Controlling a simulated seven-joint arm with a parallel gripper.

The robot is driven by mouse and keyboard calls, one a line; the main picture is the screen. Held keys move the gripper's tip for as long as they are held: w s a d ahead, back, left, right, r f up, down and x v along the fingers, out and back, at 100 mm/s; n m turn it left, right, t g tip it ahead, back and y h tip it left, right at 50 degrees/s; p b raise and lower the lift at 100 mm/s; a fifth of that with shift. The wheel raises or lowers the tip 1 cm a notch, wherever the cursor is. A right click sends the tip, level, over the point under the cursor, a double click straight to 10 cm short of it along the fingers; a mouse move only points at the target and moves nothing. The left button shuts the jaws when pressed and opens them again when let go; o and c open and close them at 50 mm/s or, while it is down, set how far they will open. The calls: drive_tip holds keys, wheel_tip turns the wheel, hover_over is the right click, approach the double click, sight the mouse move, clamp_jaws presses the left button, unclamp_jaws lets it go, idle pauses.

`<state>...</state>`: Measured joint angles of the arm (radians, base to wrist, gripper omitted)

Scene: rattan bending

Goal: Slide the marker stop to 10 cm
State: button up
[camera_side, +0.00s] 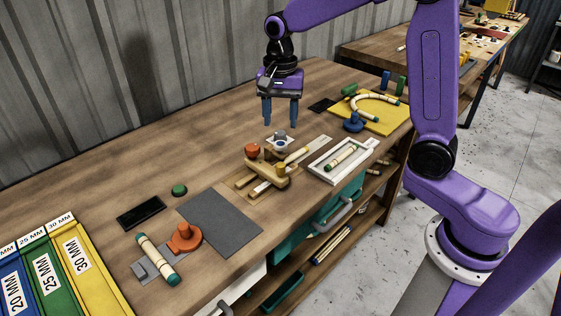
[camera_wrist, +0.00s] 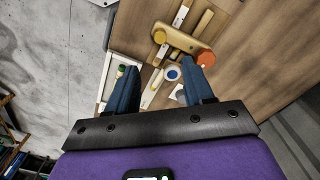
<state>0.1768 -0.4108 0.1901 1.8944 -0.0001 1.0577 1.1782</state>
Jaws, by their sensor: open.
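A wooden fixture with a pale scale strip (camera_side: 318,144) lies on the bench in the side view. A wooden crossbar (camera_side: 270,176), which looks like the marker stop, lies across it with a yellow peg; it also shows in the wrist view (camera_wrist: 180,39). An orange knob (camera_side: 252,150) is at the crossbar's far end. I cannot read the scale marks or the 10 cm position. My gripper (camera_side: 280,119) is open and empty, pointing down above a blue-and-white knob (camera_side: 280,137). In the wrist view my gripper's fingertips (camera_wrist: 159,66) are on either side of that knob.
A white tray (camera_side: 320,173) with a rattan piece lies right of the fixture. A yellow board (camera_side: 394,123) with a bent piece lies at the right. A grey mat (camera_side: 222,222) and an orange clamp (camera_side: 185,238) lie front left. The bench behind the fixture is clear.

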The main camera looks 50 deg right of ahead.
sight(281, 165)
wheel_tip(281, 165, down, 14)
drive_tip(key=shift+r, duration=0.15)
idle(0.3)
